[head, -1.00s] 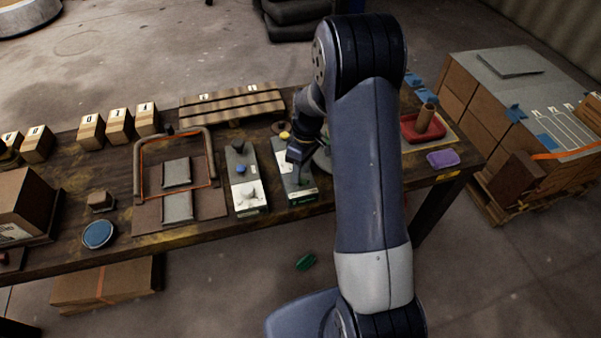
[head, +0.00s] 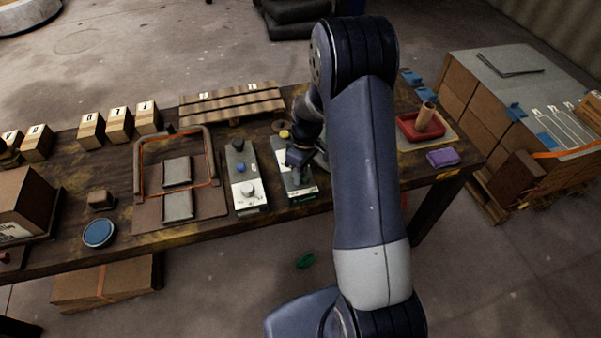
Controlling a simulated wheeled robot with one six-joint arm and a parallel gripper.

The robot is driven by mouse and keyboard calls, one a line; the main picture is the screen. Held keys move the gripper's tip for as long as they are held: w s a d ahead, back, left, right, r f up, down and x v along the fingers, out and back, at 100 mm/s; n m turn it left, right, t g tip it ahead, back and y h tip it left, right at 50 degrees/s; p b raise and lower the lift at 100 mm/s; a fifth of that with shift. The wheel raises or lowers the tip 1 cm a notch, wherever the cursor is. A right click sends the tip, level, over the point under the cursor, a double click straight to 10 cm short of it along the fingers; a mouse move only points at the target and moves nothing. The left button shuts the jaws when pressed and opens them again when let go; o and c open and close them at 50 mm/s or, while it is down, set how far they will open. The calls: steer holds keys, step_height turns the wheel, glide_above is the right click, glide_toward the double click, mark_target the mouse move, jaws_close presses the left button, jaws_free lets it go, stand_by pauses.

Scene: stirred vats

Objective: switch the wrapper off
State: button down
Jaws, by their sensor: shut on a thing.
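Two control panels lie side by side on the dark wooden table. The left panel (head: 247,204) has a dark knob at its far end, a blue button (head: 240,168) and a pale knob (head: 248,190). The right panel (head: 304,193) has a yellow button (head: 284,134) and a green mark at its near edge. My gripper (head: 297,166) points down at the right panel, shut on a small control there, which it mostly hides. I cannot tell which panel belongs to the wrapper. A wire-framed device (head: 140,165) with two grey pads stands left of the panels.
A slatted wooden rack (head: 232,104) lies behind the panels. Several small numbered boxes (head: 119,124) stand at the back left. A red tray (head: 408,130) and a purple block (head: 443,158) are to the right, beyond my arm. A blue round lid (head: 98,233) lies near the front left.

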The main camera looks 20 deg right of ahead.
steer(key=shift+m+b, duration=0.3)
steer(key=shift+m, duration=0.1)
steer(key=m+b, duration=0.1)
steer(key=m, duration=0.2)
steer(key=shift+d+f+t+b, duration=0.1)
steer(key=shift+t+b, duration=0.2)
steer(key=shift+b, duration=0.05)
steer(key=m+t+b, duration=0.1)
steer(key=m, duration=0.4)
steer(key=shift+s+m+y+b, duration=0.1)
steer(key=shift+m+y+b, duration=0.2)
steer(key=shift+b, duration=0.1)
steer(key=m, duration=0.4)
steer(key=shift+s+t, duration=0.1)
steer(key=shift+t, duration=0.3)
steer(key=m, duration=0.4)
steer(key=shift+t, duration=0.4)
steer(key=shift+m, duration=0.4)
steer(key=c, duration=1.4)
jaws_free()
steer(key=shift+s, duration=0.1)
steer(key=shift+o, duration=0.2)
steer(key=shift+r, duration=0.25)
